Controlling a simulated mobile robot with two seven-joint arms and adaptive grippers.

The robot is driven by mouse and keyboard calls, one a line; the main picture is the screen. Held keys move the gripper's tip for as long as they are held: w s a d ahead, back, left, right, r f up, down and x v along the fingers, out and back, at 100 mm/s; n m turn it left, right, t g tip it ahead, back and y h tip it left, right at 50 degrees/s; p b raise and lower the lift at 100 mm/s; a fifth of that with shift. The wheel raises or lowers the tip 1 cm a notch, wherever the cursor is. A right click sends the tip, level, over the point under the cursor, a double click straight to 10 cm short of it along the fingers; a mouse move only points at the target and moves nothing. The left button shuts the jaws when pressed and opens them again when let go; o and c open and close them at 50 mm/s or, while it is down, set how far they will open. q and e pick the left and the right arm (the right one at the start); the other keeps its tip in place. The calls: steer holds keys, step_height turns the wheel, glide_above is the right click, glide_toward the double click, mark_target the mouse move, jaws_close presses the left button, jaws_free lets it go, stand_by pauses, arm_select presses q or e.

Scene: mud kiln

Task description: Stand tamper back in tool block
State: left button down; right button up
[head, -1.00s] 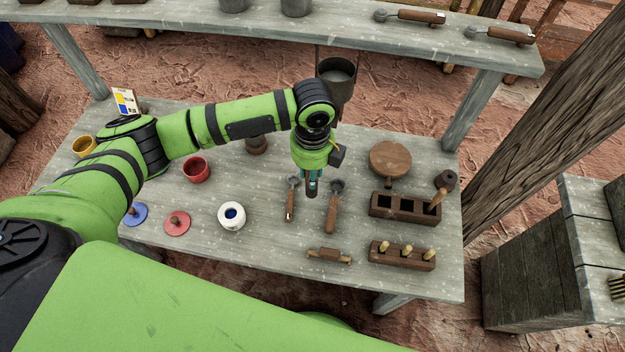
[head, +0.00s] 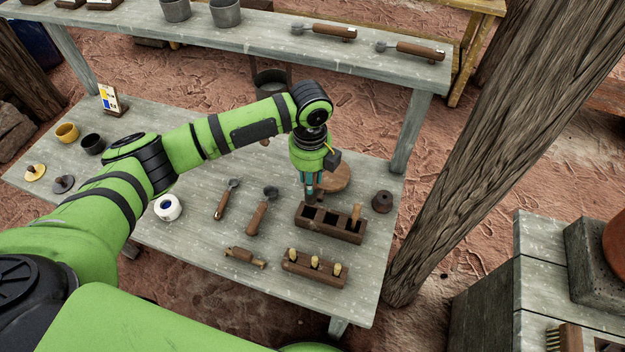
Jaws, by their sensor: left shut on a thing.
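My left gripper (head: 312,190) points straight down and is shut on a small brown thing (head: 311,199), which I take to be the tamper. Only a short part of it shows below the fingers. The dark wooden tool block (head: 336,233) lies on the table just below the gripper. It has open square slots, and a light wooden handle (head: 356,212) stands in its right end. The held thing overlaps the block's back left edge in the picture. I cannot tell whether it is in a slot or above it. My right gripper is not in view.
A round wooden board (head: 336,180) lies behind the gripper, and a dark round piece (head: 381,201) sits right of the block. In front is a rack (head: 314,270) with pale-handled tools. Two hand tools lie to the left. A thick post (head: 480,160) stands at the right.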

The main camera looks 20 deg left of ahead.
mark_target(309, 201)
arm_select(q)
steer(key=shift+a+f+b, duration=0.4)
steer(key=shift+f+b, duration=0.25)
steer(key=shift+f, duration=0.05)
steer(key=shift+f+b, duration=0.6)
steer(key=shift+b, duration=0.05)
steer(key=shift+d+f+b, duration=0.2)
steer(key=shift+f+b, duration=1.5)
steer(key=shift+f, duration=0.55)
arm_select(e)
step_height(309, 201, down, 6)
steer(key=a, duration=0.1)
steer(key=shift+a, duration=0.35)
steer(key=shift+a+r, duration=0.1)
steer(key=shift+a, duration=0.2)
arm_select(q)
steer(key=shift+p, duration=0.8)
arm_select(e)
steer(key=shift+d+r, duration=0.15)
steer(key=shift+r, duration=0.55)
arm_select(q)
steer(key=shift+f, duration=0.15)
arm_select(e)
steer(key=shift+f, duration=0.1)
arm_select(q)
steer(key=shift+f+b, duration=0.6)
steer(key=shift+f, duration=0.75)
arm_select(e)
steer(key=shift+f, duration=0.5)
